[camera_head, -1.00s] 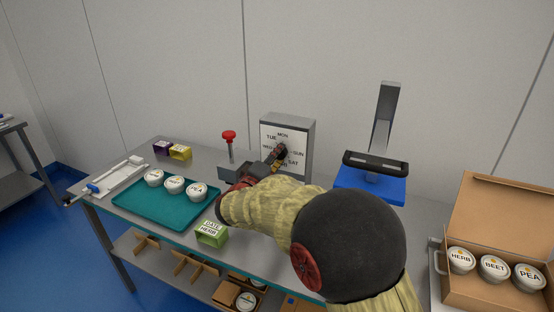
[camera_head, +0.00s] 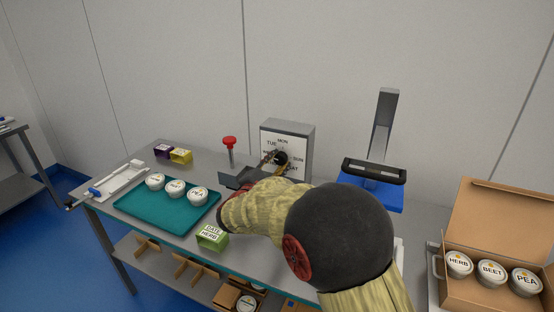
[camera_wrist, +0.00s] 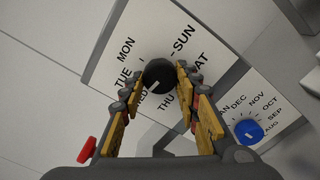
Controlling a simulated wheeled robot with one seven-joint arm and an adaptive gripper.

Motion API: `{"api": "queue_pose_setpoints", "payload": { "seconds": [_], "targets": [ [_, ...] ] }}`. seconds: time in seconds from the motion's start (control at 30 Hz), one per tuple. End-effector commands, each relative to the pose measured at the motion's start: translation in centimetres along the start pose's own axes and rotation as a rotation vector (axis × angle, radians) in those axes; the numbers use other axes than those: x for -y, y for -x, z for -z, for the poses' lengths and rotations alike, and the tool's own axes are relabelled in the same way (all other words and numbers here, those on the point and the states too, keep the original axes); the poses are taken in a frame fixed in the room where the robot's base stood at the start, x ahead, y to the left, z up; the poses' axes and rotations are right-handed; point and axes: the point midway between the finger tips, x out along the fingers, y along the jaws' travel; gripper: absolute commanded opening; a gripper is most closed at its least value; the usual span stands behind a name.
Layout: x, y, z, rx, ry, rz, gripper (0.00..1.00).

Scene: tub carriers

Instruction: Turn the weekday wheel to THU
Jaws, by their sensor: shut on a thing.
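The weekday wheel is a round black knob (camera_wrist: 158,72) on a white dial face (camera_wrist: 205,35) with day names around it. In the wrist view its white mark points down-left, toward the WED and THU labels; I cannot tell exactly which one it meets. My gripper (camera_wrist: 157,82) has its yellow-and-grey fingers on both sides of the knob and is shut on it. In the head view the dial stands on a grey box (camera_head: 302,137) at the table's back, and my gripper (camera_head: 276,157) partly covers the lower labels.
A blue month knob (camera_wrist: 249,131) sits beside the weekday dial. A red-topped lever (camera_head: 229,142) stands left of the box, and a blue-based press (camera_head: 370,193) right of it. A teal tray (camera_head: 150,213) with tubs and a green DATE HERB block (camera_head: 212,238) lie in front.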

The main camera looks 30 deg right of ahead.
Motion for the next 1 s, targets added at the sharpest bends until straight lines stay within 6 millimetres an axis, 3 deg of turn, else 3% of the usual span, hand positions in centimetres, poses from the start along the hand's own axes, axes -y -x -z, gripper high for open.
{"api": "queue_pose_setpoints", "payload": {
  "seconds": [0.6, 1.0],
  "targets": [
    [0.07, 0.04, -0.12, -0.003, 0.581, 0.001, 0.07],
    [0.27, 0.03, -0.08, -0.004, 0.848, 0.002, 0.07]
  ]
}}
